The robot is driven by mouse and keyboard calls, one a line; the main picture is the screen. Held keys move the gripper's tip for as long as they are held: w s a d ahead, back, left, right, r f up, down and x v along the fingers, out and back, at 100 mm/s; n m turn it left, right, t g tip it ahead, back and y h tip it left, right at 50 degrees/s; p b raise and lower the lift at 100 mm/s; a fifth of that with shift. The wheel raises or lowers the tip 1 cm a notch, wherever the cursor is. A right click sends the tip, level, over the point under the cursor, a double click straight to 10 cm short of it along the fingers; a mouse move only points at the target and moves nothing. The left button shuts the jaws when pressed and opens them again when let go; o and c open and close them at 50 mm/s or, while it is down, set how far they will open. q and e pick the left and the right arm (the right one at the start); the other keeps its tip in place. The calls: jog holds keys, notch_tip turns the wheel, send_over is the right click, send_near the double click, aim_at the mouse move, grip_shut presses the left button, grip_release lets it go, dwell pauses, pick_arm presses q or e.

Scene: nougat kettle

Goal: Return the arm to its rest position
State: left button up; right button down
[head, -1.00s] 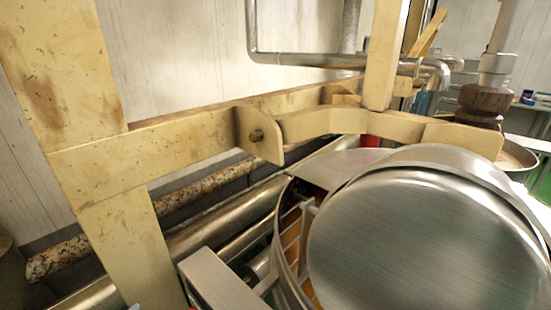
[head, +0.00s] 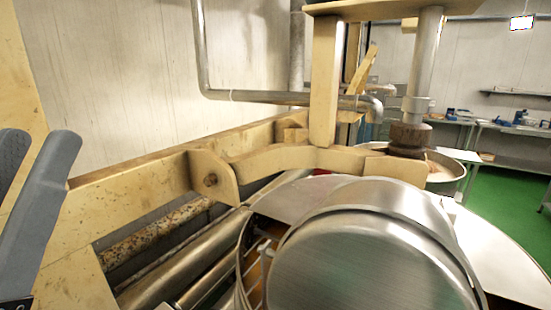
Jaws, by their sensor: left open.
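My left gripper (head: 45,150) is at the left edge of the head view, with two dark grey fingers pointing up. The fingers stand apart and nothing shows between them. It is in front of the cream-painted frame, and I cannot tell how far from it. My right gripper is not in view. The large steel kettle (head: 370,262) fills the lower middle, with its round metal cover facing me. Its interior shows only as a narrow gap at the left side.
A cream beam (head: 270,162) runs across behind the kettle. A steel pipe (head: 203,60) runs down the wall and bends right. A second kettle (head: 450,170) stands behind at the right. Green floor (head: 510,200) and work tables (head: 520,130) lie farther right.

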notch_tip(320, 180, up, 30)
jog(key=p, duration=2.7)
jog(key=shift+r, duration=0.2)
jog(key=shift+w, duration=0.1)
